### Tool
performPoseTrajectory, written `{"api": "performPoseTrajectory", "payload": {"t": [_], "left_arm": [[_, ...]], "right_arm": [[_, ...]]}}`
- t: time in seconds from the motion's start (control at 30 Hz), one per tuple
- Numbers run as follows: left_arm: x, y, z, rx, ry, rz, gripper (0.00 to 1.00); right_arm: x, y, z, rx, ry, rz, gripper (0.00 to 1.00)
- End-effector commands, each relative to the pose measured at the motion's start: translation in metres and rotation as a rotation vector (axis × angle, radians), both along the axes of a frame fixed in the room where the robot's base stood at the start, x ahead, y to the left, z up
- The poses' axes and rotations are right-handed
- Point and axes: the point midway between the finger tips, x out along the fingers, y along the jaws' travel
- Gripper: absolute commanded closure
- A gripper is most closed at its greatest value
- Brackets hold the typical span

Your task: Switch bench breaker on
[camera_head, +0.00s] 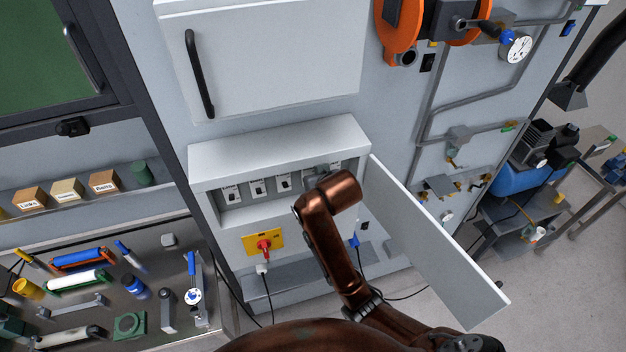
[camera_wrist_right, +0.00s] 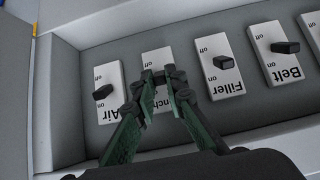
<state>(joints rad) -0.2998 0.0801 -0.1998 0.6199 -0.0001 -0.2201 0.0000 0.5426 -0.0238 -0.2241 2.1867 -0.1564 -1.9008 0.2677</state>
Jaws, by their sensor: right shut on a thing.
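The bench breaker (camera_wrist_right: 155,58) is a white plate in the right wrist view, its label partly covered so that only "nch" reads. My right gripper (camera_wrist_right: 162,80) is over this plate, its two fingertips closed together on the breaker's dark lever. The lever is mostly hidden by the fingertips, so I cannot tell its position. In the head view my right arm reaches into the open breaker box (camera_head: 270,137), and its wrist hides the bench breaker. My left gripper is not in view.
The air breaker (camera_wrist_right: 106,75) and filler breaker (camera_wrist_right: 221,50) sit close on either side, with the belt breaker (camera_wrist_right: 275,45) beyond. The box's open door (camera_head: 430,240) hangs to the right of my arm. A red knob (camera_head: 264,245) on a yellow plate is below.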

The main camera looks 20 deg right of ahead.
Motion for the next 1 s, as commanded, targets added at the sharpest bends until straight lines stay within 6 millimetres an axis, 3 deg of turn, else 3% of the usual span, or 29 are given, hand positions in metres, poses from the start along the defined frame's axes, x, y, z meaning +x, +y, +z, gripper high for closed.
{"api": "performPoseTrajectory", "payload": {"t": [0.27,0.67,1.0], "left_arm": [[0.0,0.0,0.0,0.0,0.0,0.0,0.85],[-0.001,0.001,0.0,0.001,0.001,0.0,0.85],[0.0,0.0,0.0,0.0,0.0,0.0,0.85]], "right_arm": [[0.0,0.0,0.001,0.0,-0.004,0.0,0.71],[-0.001,0.0,-0.002,0.0,-0.023,-0.001,0.71],[-0.006,-0.001,-0.011,0.005,-0.223,-0.002,0.71]]}}
